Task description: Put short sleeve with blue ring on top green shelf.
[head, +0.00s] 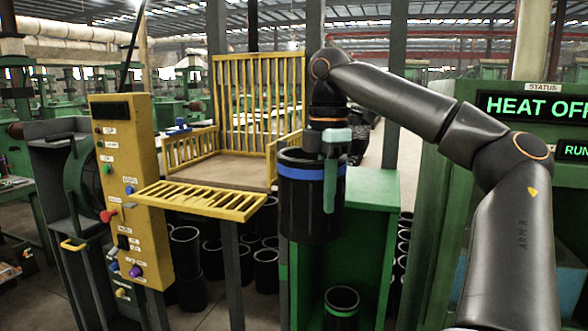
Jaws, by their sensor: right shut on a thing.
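The short black sleeve with the blue ring (309,208) hangs upright in the middle of the head view. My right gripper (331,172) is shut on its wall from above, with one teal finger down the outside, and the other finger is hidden. The green shelf (373,188) stands behind and to the right of the sleeve, which covers the left part of its top. The visible part of the top is bare. I cannot tell whether the sleeve is over the top or in front of it. My left gripper is not in view.
Another black sleeve (341,310) stands on the lower level of the green shelf. A yellow barred cage (205,200) and a yellow control panel (131,190) stand to the left. Several black sleeves (186,255) stand on the floor behind. A green machine with a status display (535,106) is at right.

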